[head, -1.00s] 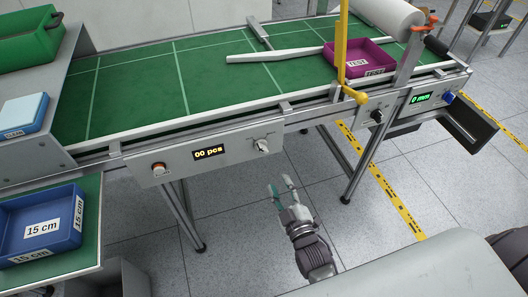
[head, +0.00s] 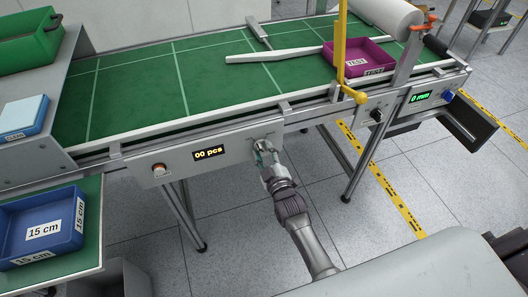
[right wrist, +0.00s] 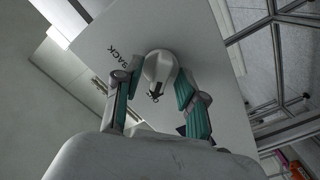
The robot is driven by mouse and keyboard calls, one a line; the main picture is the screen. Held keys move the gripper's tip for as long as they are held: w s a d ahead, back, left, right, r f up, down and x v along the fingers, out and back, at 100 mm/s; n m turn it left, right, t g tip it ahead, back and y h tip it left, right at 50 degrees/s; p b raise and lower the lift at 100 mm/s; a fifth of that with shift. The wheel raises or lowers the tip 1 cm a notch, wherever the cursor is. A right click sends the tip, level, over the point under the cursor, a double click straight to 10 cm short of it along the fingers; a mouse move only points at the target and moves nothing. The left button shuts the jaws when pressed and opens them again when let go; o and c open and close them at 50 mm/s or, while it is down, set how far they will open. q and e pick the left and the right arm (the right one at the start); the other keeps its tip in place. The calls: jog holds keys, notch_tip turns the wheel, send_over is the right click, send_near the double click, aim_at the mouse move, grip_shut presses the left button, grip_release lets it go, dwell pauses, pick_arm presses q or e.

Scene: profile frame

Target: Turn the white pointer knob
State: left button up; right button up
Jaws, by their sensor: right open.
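The white pointer knob (right wrist: 158,66) shows in the right wrist view on a grey panel, near black lettering that includes "BACK". In the head view it is on the front panel (head: 230,150) below the green conveyor, mostly hidden by my right gripper (head: 265,153). My right gripper is open, with its green-padded fingers on either side of the knob. I cannot tell whether either finger touches it. My left gripper is not in view.
The same panel has an orange-lit button (head: 159,170) and a "00 pcs" display (head: 209,153) left of the knob. Another black knob (head: 377,114) is further right. A magenta tray (head: 374,54) sits on the belt.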

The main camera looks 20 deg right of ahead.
grip_shut()
jog(key=shift+m, duration=0.3)
jog(key=m, duration=0.3)
jog(key=shift+m+p, duration=0.3)
jog(key=shift+p, duration=0.05)
jog(key=m, duration=0.3)
jog(key=shift+m, duration=0.3)
jog(key=m, duration=0.4)
jog(key=shift+f+m, duration=0.1)
jog(key=shift+m, duration=2.1)
